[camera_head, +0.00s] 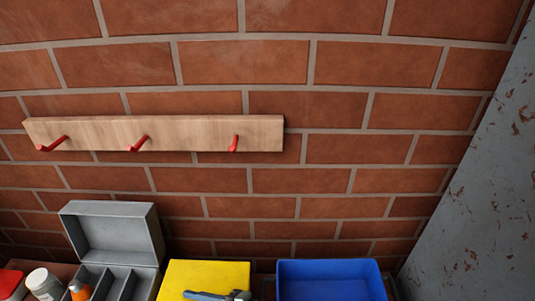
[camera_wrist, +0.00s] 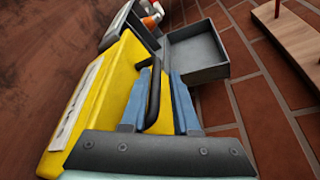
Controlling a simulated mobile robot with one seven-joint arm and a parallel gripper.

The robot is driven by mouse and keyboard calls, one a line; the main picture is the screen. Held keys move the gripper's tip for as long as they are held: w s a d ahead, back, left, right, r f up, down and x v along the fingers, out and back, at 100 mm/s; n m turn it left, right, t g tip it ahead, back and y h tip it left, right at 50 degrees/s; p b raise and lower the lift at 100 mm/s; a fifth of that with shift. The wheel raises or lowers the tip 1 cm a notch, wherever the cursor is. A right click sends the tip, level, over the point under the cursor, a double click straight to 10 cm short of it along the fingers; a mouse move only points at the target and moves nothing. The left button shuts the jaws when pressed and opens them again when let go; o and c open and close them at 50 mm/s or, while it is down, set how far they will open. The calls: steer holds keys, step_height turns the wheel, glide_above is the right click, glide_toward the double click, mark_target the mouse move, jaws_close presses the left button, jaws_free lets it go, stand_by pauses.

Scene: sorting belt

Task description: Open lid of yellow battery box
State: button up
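The yellow battery box (camera_head: 205,272) stands at the bottom middle of the head view, its lid closed. In the wrist view the yellow box (camera_wrist: 112,75) fills the left, with a white label on one side and a dark curved handle (camera_wrist: 154,98) on the lid. My gripper (camera_wrist: 160,78) has its two blue fingers apart, one on each side of the handle. A gap shows between the handle and the right finger; whether the left finger touches it, I cannot tell. In the head view only part of my gripper (camera_head: 215,296) shows at the bottom edge.
A grey compartment box (camera_head: 110,235) with its lid raised stands left of the yellow box. A white bottle (camera_head: 43,283) and an orange-topped item (camera_head: 80,290) are by it. A blue bin (camera_head: 330,268) stands to the right. A wooden hook rail (camera_head: 185,130) hangs on the brick wall behind.

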steer(key=shift+s+f+n+t+b, duration=0.2)
steer(key=shift+f+n+b, duration=0.05)
steer(key=shift+f+b, duration=0.35)
steer(key=shift+s+f+n+t+b, duration=0.15)
steer(key=shift+f+n+t+b, duration=0.1)
steer(key=shift+f+b, duration=0.35)
steer(key=w+r+v, duration=0.1)
steer(key=v, duration=1.2)
steer(key=w+d+r+n+t+h, duration=0.2)
steer(key=w+r+n+t+h, duration=0.35)
steer(key=w+r, duration=0.8)
step_height(320, 180, up, 26)
steer(key=s+d+n+t+h, duration=0.1)
steer(key=n+t+h, duration=0.1)
steer(key=t+h, duration=0.4)
steer(key=t+p, duration=0.1)
steer(key=t, duration=0.2)
steer(key=shift+s+n, duration=0.25)
steer(key=shift+n, duration=0.1)
steer(key=shift+d, duration=0.1)
